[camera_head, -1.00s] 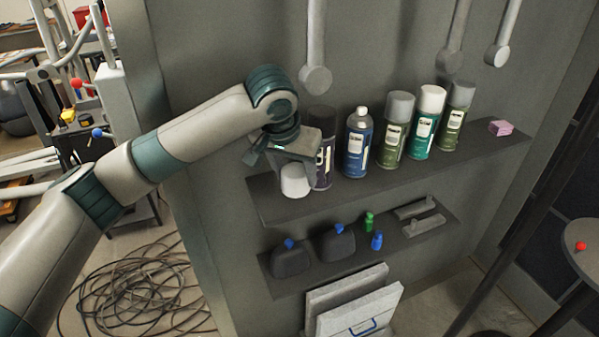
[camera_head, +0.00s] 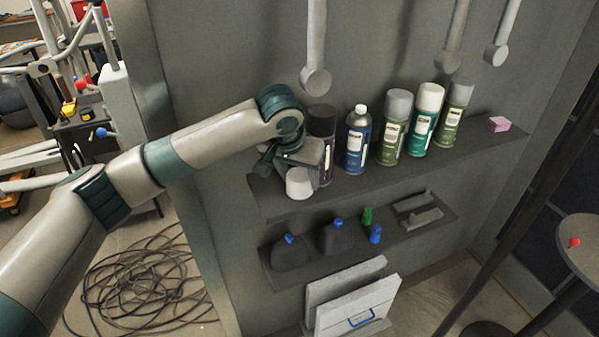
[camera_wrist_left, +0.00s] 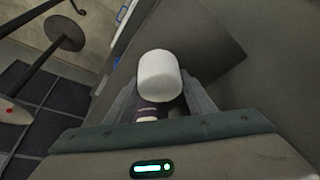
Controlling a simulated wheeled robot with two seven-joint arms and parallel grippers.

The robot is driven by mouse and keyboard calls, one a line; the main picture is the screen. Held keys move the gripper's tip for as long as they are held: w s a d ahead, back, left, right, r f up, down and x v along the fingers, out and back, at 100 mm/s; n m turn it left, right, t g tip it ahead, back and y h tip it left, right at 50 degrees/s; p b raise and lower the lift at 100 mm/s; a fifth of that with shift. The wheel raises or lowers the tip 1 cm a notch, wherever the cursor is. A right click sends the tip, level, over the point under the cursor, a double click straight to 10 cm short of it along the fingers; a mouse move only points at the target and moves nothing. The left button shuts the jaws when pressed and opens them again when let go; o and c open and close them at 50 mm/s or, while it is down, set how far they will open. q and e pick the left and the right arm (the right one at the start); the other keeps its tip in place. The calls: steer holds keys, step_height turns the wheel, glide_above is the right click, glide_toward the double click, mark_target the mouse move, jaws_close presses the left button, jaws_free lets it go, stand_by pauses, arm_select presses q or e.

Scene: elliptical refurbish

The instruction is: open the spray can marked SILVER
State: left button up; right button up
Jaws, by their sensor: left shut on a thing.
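My left gripper (camera_head: 308,180) is in front of the left end of the upper shelf. It is shut on a spray can with a white cap (camera_head: 299,183). The cap sticks out below the gripper. In the left wrist view the white cap (camera_wrist_left: 160,76) shows between the fingers. A dark purple part with a pale band (camera_wrist_left: 150,110) shows just behind it, toward the palm. The rest of the body is hidden, and no SILVER marking is legible. The cap looks seated. My right gripper is in neither view.
A dark-capped can (camera_head: 322,122) stands close behind the gripper. A blue can (camera_head: 357,142) and several others stand to its right on the upper shelf (camera_head: 430,165). Dark jugs (camera_head: 336,240) stand on the lower shelf. Cable coils (camera_head: 145,285) lie on the floor.

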arm_select(q)
steer(key=shift+f, duration=0.1)
steer(key=o, duration=1.2)
steer(key=shift+s+a+r, duration=0.1)
steer(key=shift+s+r, duration=0.05)
steer(key=shift+r, duration=0.3)
steer(key=b+v, duration=0.3)
steer(key=v, duration=0.8)
steer(key=shift+s+r, duration=0.1)
